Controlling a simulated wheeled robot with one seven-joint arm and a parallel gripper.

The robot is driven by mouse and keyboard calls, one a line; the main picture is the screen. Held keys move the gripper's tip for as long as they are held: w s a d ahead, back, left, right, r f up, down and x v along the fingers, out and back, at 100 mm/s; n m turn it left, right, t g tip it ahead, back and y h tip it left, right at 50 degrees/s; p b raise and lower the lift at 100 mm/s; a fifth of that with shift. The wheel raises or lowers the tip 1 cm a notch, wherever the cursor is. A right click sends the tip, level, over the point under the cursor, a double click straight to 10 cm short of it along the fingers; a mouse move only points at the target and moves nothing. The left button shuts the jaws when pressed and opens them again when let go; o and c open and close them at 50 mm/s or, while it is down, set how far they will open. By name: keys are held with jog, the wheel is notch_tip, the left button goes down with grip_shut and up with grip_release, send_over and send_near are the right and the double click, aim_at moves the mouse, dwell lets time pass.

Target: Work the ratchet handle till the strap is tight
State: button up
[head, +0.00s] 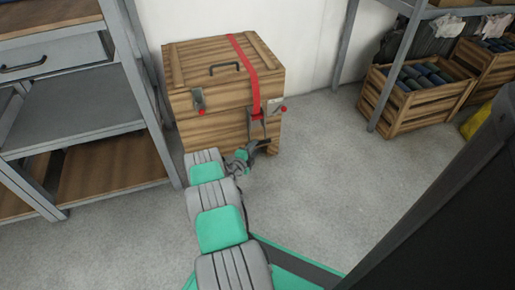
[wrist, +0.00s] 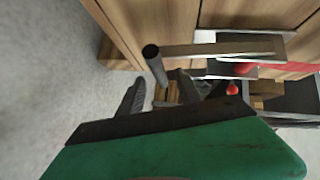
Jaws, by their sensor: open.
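A wooden chest (head: 215,80) stands against the wall with a red strap (head: 243,58) over its lid and down its front. The strap runs to a metal ratchet (head: 257,116) on the front right. The ratchet handle (head: 259,146) sticks out low from the front. In the wrist view its dark round grip (wrist: 152,56) and metal side plate (wrist: 215,48) show, with a piece of the strap (wrist: 305,67) at right. My gripper (head: 241,162) is open, close to the handle; its fingers (wrist: 172,92) show just below the grip. I cannot tell whether they touch it.
Latches with red knobs (head: 201,112) sit on the chest front. A grey shelf unit (head: 75,105) stands close on the left. A crate of dark rolls (head: 405,108) stands at the right by a rack post. The floor (head: 320,165) between is clear.

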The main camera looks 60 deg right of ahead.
aim_at(259, 143)
jog(key=d+b, duration=0.1)
jog(key=d, duration=0.1)
jog(key=d+f, duration=0.1)
jog(key=d, duration=0.1)
jog(key=shift+d+f+b, duration=0.1)
jog(key=shift+b, duration=0.3)
jog(key=shift+d, duration=0.2)
jog(key=shift+c, duration=0.3)
grip_shut()
dwell(0.5)
